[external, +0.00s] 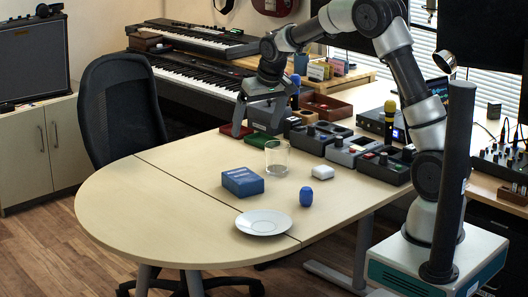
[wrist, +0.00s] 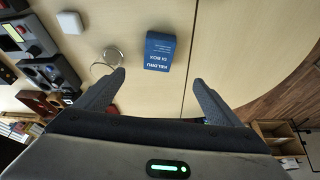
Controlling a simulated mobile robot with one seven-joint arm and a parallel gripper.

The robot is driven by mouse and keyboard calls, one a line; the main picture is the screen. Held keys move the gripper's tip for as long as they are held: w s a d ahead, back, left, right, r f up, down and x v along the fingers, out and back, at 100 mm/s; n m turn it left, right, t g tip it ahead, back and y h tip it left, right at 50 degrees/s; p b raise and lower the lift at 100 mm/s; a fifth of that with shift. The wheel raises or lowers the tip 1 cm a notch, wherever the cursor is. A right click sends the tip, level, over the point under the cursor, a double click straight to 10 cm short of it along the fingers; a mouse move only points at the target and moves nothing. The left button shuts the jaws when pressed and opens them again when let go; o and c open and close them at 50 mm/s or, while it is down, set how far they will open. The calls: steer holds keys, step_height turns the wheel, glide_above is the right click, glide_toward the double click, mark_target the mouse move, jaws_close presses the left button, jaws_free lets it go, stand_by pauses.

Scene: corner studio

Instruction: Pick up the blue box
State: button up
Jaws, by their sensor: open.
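The blue box (external: 242,181) lies flat on the light wooden table, left of a clear glass. In the wrist view the blue box (wrist: 160,51) shows white lettering and lies beyond my fingertips, between their lines. My gripper (external: 258,133) is open and empty, raised above the back part of the table, apart from the box. In the wrist view my gripper (wrist: 158,78) shows both fingers spread wide with nothing between them.
The clear glass (external: 277,158) stands close to the box. A white rounded case (external: 322,172), a small blue cylinder (external: 306,196) and a white saucer (external: 264,222) are nearby. Several pedals (external: 350,150) line the back edge. The table's left end (external: 135,200) is clear.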

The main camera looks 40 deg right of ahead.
steer(key=b, duration=0.3)
glide_toward(243, 175)
steer(key=x, duration=0.5)
steer(key=shift+w+a+f, duration=0.1)
steer(key=shift+a+f, duration=0.1)
steer(key=shift+a, duration=0.15)
steer(key=shift+d+b+x, duration=0.1)
steer(key=shift+b+x, duration=0.3)
steer(key=shift+x, duration=0.85)
steer(key=shift+d+b+x, duration=0.15)
steer(key=shift+b+x, duration=0.25)
steer(key=shift+x, duration=0.85)
steer(key=shift+f, duration=0.3)
